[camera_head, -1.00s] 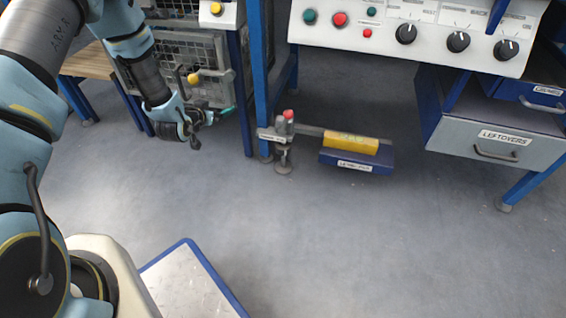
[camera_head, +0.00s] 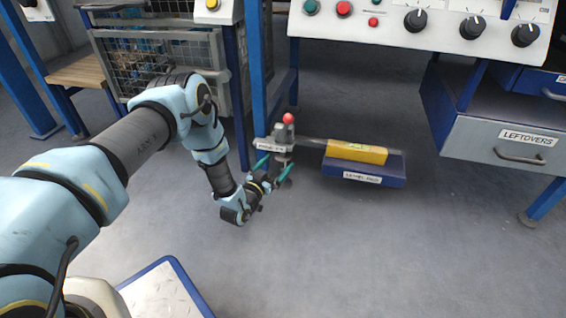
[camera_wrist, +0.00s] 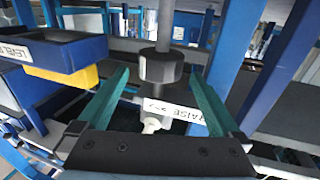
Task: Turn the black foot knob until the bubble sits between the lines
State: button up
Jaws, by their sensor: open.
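The black foot knob (camera_wrist: 161,68) shows in the wrist view as a dark cylinder on a grey stem, beside a white "RAISE" label (camera_wrist: 172,113). In the head view the foot assembly (camera_head: 284,137) stands at the blue post and has a red top. My gripper (camera_head: 275,166) is open, its teal fingers just in front of and below the assembly. In the wrist view the fingers of my gripper (camera_wrist: 160,74) lie left and right of the knob, with gaps on both sides. The yellow level (camera_head: 357,152) lies on a blue labelled pad (camera_head: 362,170). Its bubble and lines cannot be made out.
A blue post (camera_head: 257,70) stands behind the foot. A wire cage (camera_head: 160,62) is at the left, and a control panel (camera_head: 420,22) is above. A drawer marked "LEFTOVERS" (camera_head: 505,145) is at the right. The floor (camera_head: 350,255) in front is clear.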

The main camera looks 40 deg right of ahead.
aim_at(283, 163)
jog(key=shift+b+x, duration=0.7)
jog(key=shift+x, duration=1.45)
jog(key=c, duration=1.3)
jog(key=shift+t+p, duration=0.3)
jog(key=n+t+y+p, duration=0.1)
jog(key=n+t, duration=0.1)
jog(key=shift+r+t, duration=0.1)
jog(key=shift+t, duration=0.2)
jog(key=shift+n+t+y+p, duration=0.65)
jog(key=shift+n+t+y, duration=1.3)
jog(key=shift+t, duration=0.25)
